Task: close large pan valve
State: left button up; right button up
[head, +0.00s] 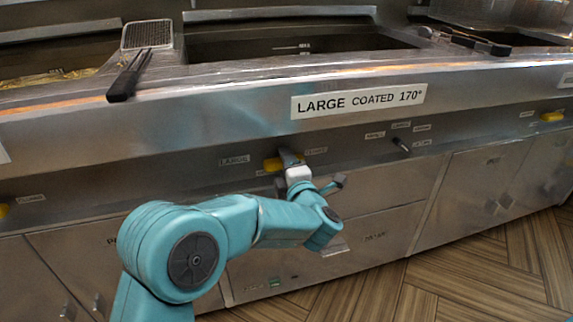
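The large pan valve has a yellow handle (271,164) on the steel front panel, next to a small "LARGE" label (235,160) and below the big "LARGE COATED 170°" sign (357,101). The handle looks roughly level, and its right part is hidden by my gripper. My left gripper (289,158) is at the right part of the handle, touching or very close to it. Its fingers are small and partly hidden, so I cannot tell whether they are open or shut. My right gripper is not in view.
A fryer basket with a dark handle (124,83) rests on the counter edge at upper left. A dark switch (401,145) sits right of the valve. Another yellow handle (552,116) is at far right. Steel drawers (376,236) lie below; wooden floor (480,280) is clear.

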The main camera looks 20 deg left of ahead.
pick_arm(q)
jog(key=p+v, duration=0.3)
jog(key=v, duration=1.3)
jog(key=shift+d, duration=0.15)
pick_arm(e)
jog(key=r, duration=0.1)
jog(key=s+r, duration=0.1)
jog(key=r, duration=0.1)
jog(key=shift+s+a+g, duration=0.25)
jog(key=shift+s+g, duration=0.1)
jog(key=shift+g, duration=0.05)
pick_arm(q)
jog(key=shift+s, duration=0.15)
